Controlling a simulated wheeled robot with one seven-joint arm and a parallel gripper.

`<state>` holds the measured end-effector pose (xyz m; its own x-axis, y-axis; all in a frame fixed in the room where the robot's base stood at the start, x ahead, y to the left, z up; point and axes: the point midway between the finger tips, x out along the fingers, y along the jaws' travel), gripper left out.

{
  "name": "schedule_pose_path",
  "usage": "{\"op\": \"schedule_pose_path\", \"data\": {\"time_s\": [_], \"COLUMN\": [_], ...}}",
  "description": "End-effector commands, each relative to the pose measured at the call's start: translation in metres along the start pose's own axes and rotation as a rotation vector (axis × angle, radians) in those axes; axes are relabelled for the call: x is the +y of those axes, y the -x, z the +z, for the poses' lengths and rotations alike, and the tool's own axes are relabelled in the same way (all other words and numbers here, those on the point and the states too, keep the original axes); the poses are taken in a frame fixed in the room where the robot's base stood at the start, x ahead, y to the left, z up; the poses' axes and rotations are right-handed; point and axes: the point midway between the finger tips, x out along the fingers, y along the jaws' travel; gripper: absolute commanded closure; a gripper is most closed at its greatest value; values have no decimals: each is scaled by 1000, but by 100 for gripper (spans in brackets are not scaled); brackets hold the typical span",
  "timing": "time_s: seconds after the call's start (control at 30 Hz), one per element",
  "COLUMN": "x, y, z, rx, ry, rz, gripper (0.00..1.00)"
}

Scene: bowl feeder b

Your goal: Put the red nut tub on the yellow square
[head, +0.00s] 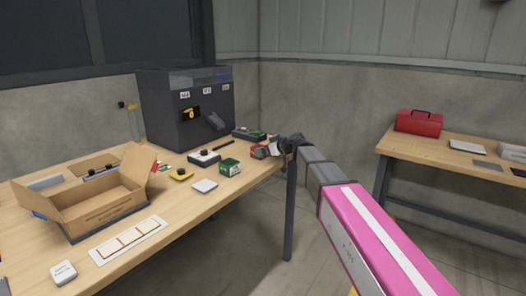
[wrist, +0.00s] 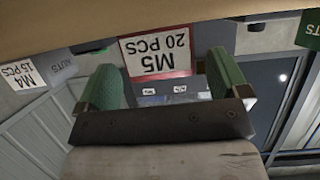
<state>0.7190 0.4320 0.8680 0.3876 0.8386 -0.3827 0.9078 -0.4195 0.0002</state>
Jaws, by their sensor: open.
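A green tub (head: 230,167) and a white pad (head: 204,186) stand left of the red tub. An open cardboard box (head: 108,212) and a dark machine (head: 187,118) are on the workbench. A red toolbox (head: 419,122) stands on the second table (head: 440,154), across a floor gap.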

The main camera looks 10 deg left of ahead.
Motion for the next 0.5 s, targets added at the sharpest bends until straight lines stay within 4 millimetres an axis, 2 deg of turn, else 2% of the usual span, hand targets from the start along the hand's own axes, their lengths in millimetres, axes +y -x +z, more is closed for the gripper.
{"op": "schedule_pose_path", "data": {"time_s": [0.03,0.3,0.5], "x": [-3,-6,-5], "y": [13,62,84], "z": [2,7,7], "rx": [0,1,0], "ry": [0,0,0], "rz": [1,2,0], "gripper": [7,7,7]}}
